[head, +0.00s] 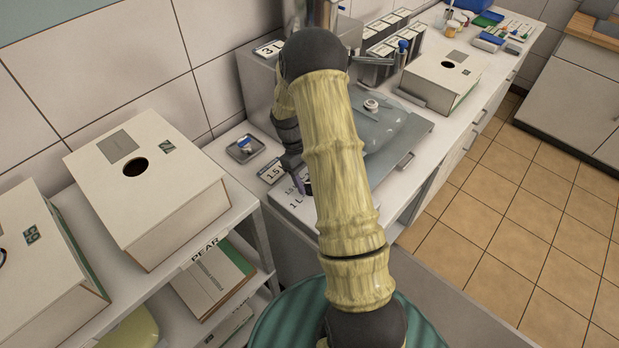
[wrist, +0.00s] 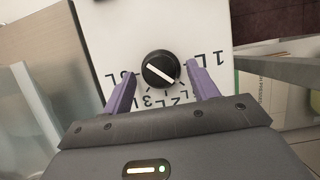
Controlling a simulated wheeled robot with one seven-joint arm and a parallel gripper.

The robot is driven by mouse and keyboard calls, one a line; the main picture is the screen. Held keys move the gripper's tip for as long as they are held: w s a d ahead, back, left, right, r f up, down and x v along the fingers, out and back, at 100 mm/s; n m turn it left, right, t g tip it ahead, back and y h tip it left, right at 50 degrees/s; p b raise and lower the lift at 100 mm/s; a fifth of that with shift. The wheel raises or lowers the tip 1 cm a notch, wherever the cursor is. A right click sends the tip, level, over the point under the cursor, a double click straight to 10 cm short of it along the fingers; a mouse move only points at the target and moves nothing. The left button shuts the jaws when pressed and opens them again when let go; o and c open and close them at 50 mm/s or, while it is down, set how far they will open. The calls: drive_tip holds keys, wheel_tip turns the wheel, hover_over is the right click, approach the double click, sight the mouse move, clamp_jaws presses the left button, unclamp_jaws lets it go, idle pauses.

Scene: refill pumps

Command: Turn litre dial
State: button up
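The litre dial (wrist: 161,69) is a round black knob with a white pointer line on a white panel (wrist: 110,30). Its pointer line slants from upper left to lower right in the wrist view. Litre marks, upside down there, surround it, with 1L (wrist: 208,60) at the right and others below and left. My gripper (wrist: 161,67) is open, its purple fingers on either side of the knob; I cannot tell whether they touch it.
White boxes with round holes (head: 150,200) stand on the left shelf. The tiled floor at right is clear.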

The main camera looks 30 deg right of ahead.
drive_tip(key=shift+r, duration=0.1)
drive_tip(key=b+v, duration=0.2)
drive_tip(key=v, duration=1.5)
drive_tip(key=shift+b, duration=0.4)
drive_tip(key=shift+r, duration=0.1)
drive_tip(key=s+a+f+m+t, duration=0.1)
drive_tip(key=s+a, duration=0.4)
drive_tip(key=s, duration=0.5)
drive_tip(key=s+a+f+m+t+y, duration=0.1)
drive_tip(key=s+a+m+t, duration=0.2)
drive_tip(key=s, duration=0.7)
drive_tip(key=a+t, duration=0.2)
drive_tip(key=shift+a+f+t+y, duration=0.3)
drive_tip(key=shift+a+f+t, duration=0.05)
drive_tip(key=shift+a+t, duration=0.05)
